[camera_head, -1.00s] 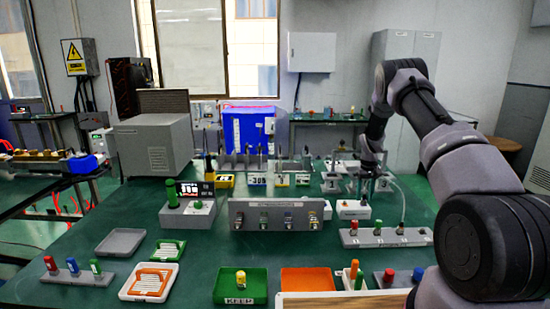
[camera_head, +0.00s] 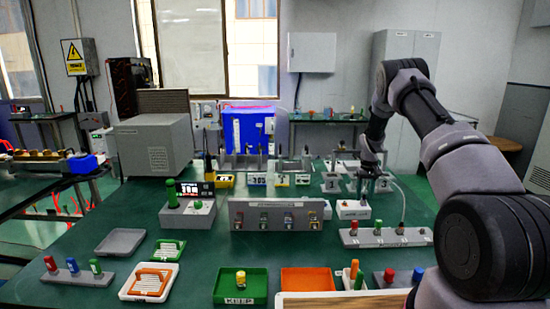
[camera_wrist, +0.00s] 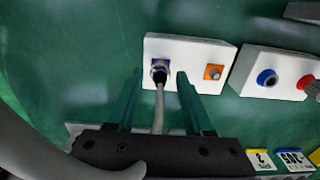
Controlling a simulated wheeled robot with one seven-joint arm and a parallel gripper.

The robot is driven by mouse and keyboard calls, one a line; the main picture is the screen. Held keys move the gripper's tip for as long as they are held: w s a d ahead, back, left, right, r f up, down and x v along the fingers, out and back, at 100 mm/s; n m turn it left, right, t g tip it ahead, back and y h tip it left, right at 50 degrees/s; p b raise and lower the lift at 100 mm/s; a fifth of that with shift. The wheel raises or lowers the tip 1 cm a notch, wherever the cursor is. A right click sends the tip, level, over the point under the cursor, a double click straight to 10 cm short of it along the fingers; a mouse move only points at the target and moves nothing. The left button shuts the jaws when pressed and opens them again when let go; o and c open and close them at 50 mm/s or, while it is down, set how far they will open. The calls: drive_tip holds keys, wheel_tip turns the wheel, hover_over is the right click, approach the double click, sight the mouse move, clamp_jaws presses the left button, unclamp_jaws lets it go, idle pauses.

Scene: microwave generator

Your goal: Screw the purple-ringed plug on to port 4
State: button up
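In the wrist view, a plug (camera_wrist: 159,75) with a pale cable sits at a purple-blue square socket (camera_wrist: 154,64) on a white box (camera_wrist: 190,48). An orange square socket (camera_wrist: 214,72) is on the same box. My gripper (camera_wrist: 160,76) has its two dark green fingers apart, one on each side of the plug and cable, with visible gaps. In the head view, my gripper (camera_head: 371,172) is low over the back right of the table. A grey strip with several ports (camera_head: 388,238) stands nearer; a cable (camera_head: 400,192) rises from it. I cannot read port 4's number.
A white box with blue and red parts (camera_wrist: 275,74) stands beside the socket box. A grey panel with several coloured connectors (camera_head: 276,214) stands at mid-table. Green (camera_head: 228,292) and orange (camera_head: 304,270) trays are at the front. Numbered metal brackets (camera_head: 331,183) stand near my gripper.

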clamp_jaws()
idle(1.2)
drive_tip(key=shift+r, duration=0.1)
drive_tip(key=shift+r, duration=2.95)
drive_tip(key=shift+s+d+f, duration=0.15)
drive_tip(key=shift+s+d, duration=0.65)
drive_tip(key=shift+d, duration=0.15)
drive_tip(key=shift+s+d+f, duration=0.1)
drive_tip(key=shift+s+d, duration=0.7)
drive_tip(key=shift+d, duration=0.1)
drive_tip(key=shift+d, duration=0.1)
drive_tip(key=shift+s+d+f, duration=0.2)
drive_tip(key=shift+s+d, duration=1.45)
drive_tip(key=shift+d, duration=0.15)
